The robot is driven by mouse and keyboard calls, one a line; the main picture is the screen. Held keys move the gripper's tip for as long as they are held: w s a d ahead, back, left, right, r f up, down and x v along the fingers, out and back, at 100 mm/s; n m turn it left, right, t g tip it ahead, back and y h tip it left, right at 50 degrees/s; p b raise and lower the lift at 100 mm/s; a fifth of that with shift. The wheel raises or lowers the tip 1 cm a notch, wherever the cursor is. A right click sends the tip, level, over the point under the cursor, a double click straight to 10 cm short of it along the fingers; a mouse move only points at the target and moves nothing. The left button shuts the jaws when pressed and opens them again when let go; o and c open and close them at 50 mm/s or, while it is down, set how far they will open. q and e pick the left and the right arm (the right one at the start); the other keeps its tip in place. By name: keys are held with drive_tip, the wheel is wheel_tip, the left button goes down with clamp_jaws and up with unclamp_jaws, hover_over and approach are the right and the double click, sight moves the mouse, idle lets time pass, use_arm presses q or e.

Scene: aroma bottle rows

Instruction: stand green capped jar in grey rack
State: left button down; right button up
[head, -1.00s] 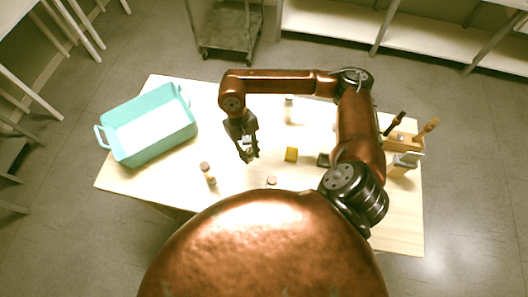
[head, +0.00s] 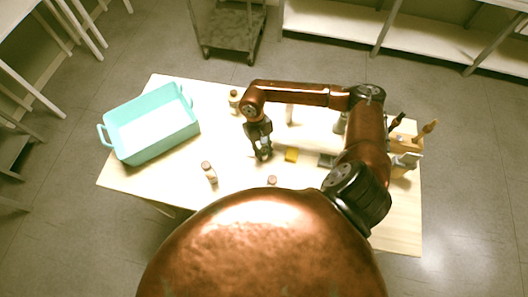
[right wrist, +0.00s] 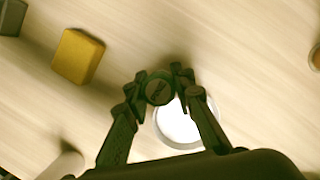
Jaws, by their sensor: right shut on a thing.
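My right gripper (head: 263,154) is low over the middle of the table. In the right wrist view its two fingers are shut on the dark green cap (right wrist: 158,88) of the jar. A white round shape with a grey rim (right wrist: 183,125) shows beside and beneath the cap; I cannot tell whether it is the jar's body or a separate thing. A dark grey block-like thing (head: 326,160) lies right of the yellow block; I cannot tell whether it is part of the grey rack. My left gripper is not in view.
A yellow block (head: 291,155) lies just right of the gripper. Brown-capped bottles stand at front left (head: 209,172) and back left (head: 234,102). A pale bottle (head: 290,114) stands behind. A teal bin (head: 150,125) is at left, a wooden tool holder (head: 403,140) at right.

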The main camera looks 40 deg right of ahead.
drive_tip(key=shift+f, duration=0.1)
drive_tip(key=shift+f+b, duration=0.15)
drive_tip(key=shift+b, duration=0.15)
drive_tip(key=o, duration=0.9)
drive_tip(key=shift+o, duration=0.2)
drive_tip(key=shift+r, duration=0.2)
